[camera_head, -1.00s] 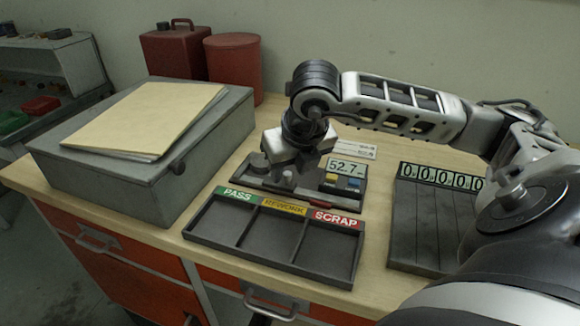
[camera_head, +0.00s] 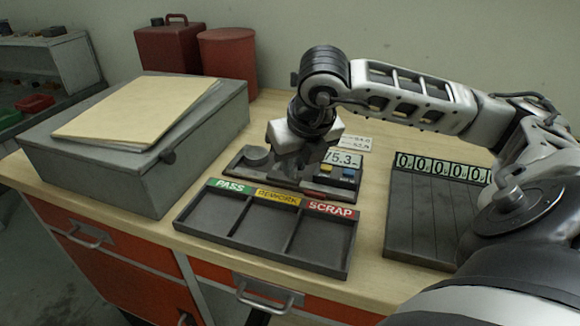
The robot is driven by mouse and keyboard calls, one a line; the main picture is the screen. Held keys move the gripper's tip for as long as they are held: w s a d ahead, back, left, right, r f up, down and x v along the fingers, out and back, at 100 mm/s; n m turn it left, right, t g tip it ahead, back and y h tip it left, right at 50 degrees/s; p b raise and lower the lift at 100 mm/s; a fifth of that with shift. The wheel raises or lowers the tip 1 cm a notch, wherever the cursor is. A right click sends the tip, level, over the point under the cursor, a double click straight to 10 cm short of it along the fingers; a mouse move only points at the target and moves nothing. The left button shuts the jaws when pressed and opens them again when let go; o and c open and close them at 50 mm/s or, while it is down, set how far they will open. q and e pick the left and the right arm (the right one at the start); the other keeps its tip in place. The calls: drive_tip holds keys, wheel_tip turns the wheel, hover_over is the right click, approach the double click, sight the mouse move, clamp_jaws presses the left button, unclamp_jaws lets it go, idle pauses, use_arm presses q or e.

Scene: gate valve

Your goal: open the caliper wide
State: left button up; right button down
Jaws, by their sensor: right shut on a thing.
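My left gripper is not in view.
A tray (camera_head: 262,240) with PASS, REWORK and SCRAP compartments stands empty in front. A slotted rack (camera_head: 420,215) with number labels is at right. A grey box (camera_head: 135,160) with a folder (camera_head: 138,112) is at left. Red containers (camera_head: 228,55) stand behind.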

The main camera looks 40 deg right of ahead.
drive_tip(key=shift+w+a, duration=0.1)
drive_tip(key=shift+w, duration=0.05)
drive_tip(key=c, duration=1.4)
unclamp_jaws()
drive_tip(key=shift+o, duration=0.2)
drive_tip(key=shift+r, duration=0.15)
drive_tip(key=p+v, duration=0.2)
drive_tip(key=v, duration=1.3)
drive_tip(key=shift+r+p, duration=0.3)
drive_tip(key=shift+r, duration=0.1)
